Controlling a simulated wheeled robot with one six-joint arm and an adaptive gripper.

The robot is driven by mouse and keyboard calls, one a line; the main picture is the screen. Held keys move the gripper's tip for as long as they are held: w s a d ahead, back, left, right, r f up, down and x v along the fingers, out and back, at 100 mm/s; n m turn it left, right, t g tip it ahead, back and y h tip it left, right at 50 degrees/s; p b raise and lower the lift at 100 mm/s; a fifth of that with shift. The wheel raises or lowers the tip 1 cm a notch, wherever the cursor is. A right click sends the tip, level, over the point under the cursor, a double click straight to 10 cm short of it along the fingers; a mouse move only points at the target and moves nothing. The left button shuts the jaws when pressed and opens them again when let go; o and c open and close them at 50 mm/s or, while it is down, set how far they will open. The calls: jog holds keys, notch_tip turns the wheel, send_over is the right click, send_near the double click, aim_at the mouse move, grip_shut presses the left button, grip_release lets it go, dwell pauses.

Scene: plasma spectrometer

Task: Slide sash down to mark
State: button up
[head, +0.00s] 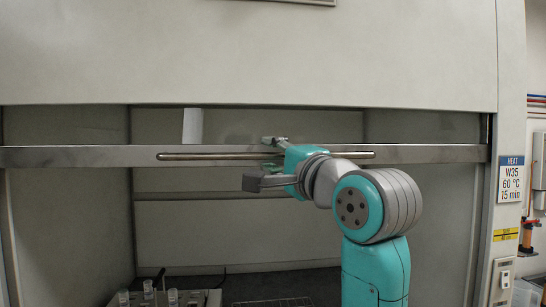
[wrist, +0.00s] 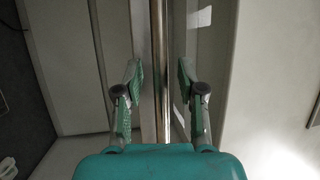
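The sash's metal bottom rail (head: 80,156) spans the hood opening, with a long round handle bar (head: 210,156) along its front. The rail sits level and higher than a small yellow label (head: 506,235) with dark print on the right post, possibly the mark; its print is too small to read. My gripper (head: 275,146) is at the middle of the handle. In the wrist view, the handle bar (wrist: 160,50) runs between the two fingers of my gripper (wrist: 160,82), with a gap on each side. The fingers look open and not touching the bar.
A white sign (head: 511,179) reading HEAT W35 60 °C 15 min is above the yellow label. A rack with vials (head: 165,298) stands inside the hood at lower left. A switch panel (head: 502,281) is low on the right post.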

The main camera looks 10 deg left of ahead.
grip_shut()
notch_tip(320, 180, down, 18)
dwell(0.7)
grip_release()
jog(key=v, duration=1.2)
